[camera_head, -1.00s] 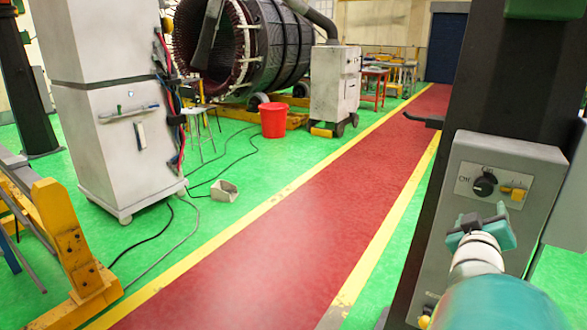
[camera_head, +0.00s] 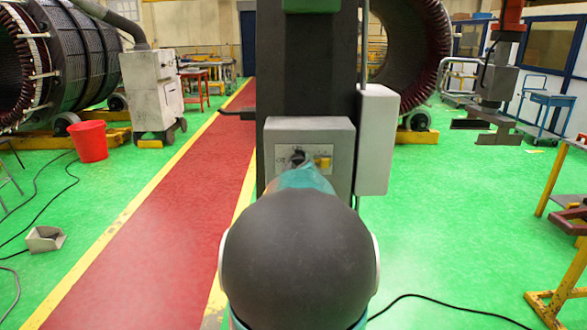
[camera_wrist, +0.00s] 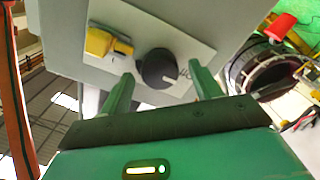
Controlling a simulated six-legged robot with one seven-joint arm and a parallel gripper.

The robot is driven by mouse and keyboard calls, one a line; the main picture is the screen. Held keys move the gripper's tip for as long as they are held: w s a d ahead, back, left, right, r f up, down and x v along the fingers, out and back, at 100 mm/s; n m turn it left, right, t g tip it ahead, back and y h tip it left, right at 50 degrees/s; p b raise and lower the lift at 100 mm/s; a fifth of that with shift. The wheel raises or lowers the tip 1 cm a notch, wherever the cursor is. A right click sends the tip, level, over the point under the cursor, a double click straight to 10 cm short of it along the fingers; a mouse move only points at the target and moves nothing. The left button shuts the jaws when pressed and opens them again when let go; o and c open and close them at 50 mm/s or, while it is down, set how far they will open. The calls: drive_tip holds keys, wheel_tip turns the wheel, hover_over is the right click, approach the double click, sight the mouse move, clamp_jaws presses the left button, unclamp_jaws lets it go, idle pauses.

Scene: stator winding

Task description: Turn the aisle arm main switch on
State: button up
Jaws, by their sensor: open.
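The switch box (camera_head: 340,135) is a grey box on a dark column, straight ahead in the head view. Its pale plate carries a black rotary knob (camera_head: 297,158) and a yellow part (camera_head: 323,163). In the wrist view, the knob (camera_wrist: 157,68) has a white mark pointing to the lower right, with partly visible lettering beside it. The yellow part (camera_wrist: 107,43) is to its left. My gripper (camera_wrist: 161,77) is open, its green fingertips on either side of the knob; I cannot tell if they touch it. My arm hides the gripper's tips in the head view.
A light grey box (camera_head: 377,140) is fixed to the column's right side. A dark hook (camera_head: 236,114) sticks out to its left over the red aisle (camera_head: 165,205). A black cable (camera_head: 450,308) lies on the green floor at the right, near a yellow stand (camera_head: 555,300).

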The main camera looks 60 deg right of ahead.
drive_tip(key=c, duration=1)
drive_tip(key=shift+o, duration=0.2)
drive_tip(key=shift+m, duration=0.3)
drive_tip(key=m, duration=0.8)
drive_tip(key=shift+m, duration=0.4)
drive_tip(key=m, duration=0.4)
drive_tip(key=shift+m, duration=2.3)
